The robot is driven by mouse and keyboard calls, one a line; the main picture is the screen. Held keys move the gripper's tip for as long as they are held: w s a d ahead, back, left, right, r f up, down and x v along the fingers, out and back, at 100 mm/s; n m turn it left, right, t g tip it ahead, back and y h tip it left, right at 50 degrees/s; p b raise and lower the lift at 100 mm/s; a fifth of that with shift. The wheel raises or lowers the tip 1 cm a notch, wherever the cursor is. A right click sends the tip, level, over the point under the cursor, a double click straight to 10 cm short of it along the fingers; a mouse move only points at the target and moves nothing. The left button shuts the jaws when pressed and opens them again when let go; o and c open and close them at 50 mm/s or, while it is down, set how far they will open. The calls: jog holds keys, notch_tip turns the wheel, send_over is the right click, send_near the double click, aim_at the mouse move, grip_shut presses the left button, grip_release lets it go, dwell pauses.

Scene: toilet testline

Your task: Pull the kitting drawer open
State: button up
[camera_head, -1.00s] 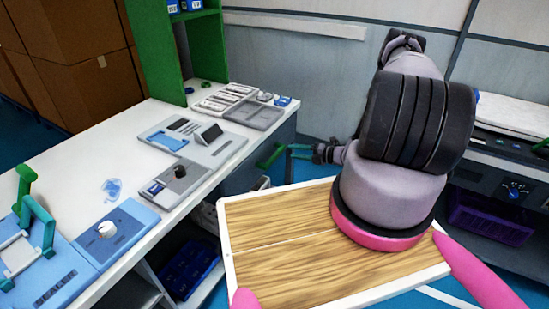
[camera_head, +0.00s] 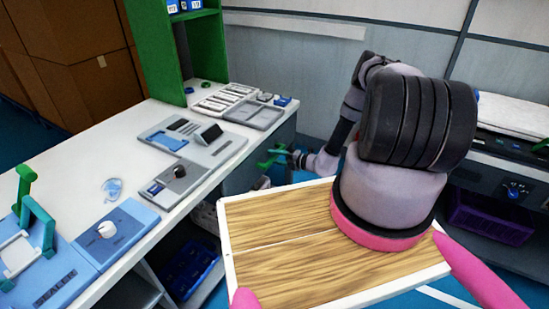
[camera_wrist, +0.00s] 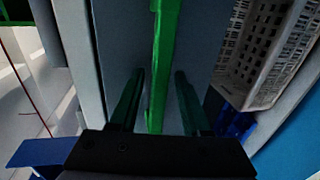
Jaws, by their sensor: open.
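The kitting drawer (camera_head: 243,174) is the dark grey front under the right end of the white bench. It looks flush with the bench side. Its green handle (camera_head: 266,163) shows in the head view, partly covered by my gripper (camera_head: 284,151). In the wrist view the green handle (camera_wrist: 164,48) runs up between the two dark green fingers of my gripper (camera_wrist: 158,76). The fingers stand apart, one on each side of the bar, with visible space on both sides. The drawer front (camera_wrist: 122,40) lies behind the handle.
The white bench (camera_head: 75,155) holds a sealer device, a dial box and several trays. A grey basket (camera_wrist: 270,45) is right of the handle in the wrist view. A wood-topped board (camera_head: 300,240) of mine fills the front. A purple crate (camera_head: 490,218) is at right.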

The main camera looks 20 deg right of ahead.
jog(key=shift+w+a, duration=0.1)
grip_shut()
dwell(1.4)
